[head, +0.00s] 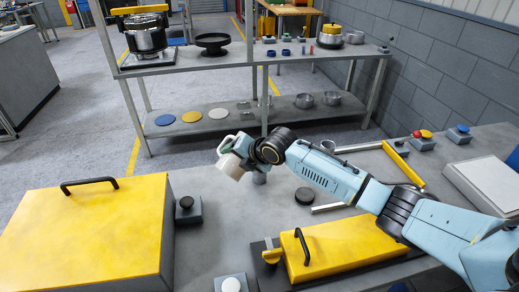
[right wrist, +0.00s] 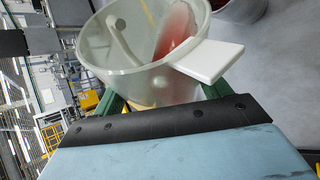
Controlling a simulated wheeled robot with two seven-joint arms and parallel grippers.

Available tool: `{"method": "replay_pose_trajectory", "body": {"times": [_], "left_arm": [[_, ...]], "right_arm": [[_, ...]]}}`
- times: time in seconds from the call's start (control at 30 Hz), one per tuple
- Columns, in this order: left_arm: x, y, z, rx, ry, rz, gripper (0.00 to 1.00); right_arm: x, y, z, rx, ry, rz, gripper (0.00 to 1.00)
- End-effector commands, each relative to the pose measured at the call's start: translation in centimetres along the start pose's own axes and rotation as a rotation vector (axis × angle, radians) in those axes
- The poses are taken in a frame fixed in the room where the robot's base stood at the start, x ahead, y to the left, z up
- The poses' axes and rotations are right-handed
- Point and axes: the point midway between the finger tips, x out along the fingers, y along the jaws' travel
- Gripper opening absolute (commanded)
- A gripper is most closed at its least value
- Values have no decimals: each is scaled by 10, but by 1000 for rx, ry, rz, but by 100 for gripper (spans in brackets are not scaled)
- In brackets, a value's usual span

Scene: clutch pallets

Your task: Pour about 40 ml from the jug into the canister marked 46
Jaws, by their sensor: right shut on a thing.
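My right gripper (head: 243,160) is shut on a pale jug (head: 231,166) and holds it above the middle of the grey bench. A small grey object (head: 259,177) shows just below my gripper, partly hidden. I cannot read the mark 46 anywhere. My left gripper is out of view.
A yellow lid with a handle (head: 345,248) lies at the front. A shelf (head: 215,121) stands behind the bench.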

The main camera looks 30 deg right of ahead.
Motion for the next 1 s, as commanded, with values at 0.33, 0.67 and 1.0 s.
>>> {"method": "replay_pose_trajectory", "body": {"times": [0.33, 0.67, 1.0], "left_arm": [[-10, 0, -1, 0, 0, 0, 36], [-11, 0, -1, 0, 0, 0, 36], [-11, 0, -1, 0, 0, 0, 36]], "right_arm": [[2, 0, 1, -91, -74, -30, 44], [4, -2, 1, -113, -95, -41, 44], [4, -2, 1, -113, -94, -41, 44]]}}
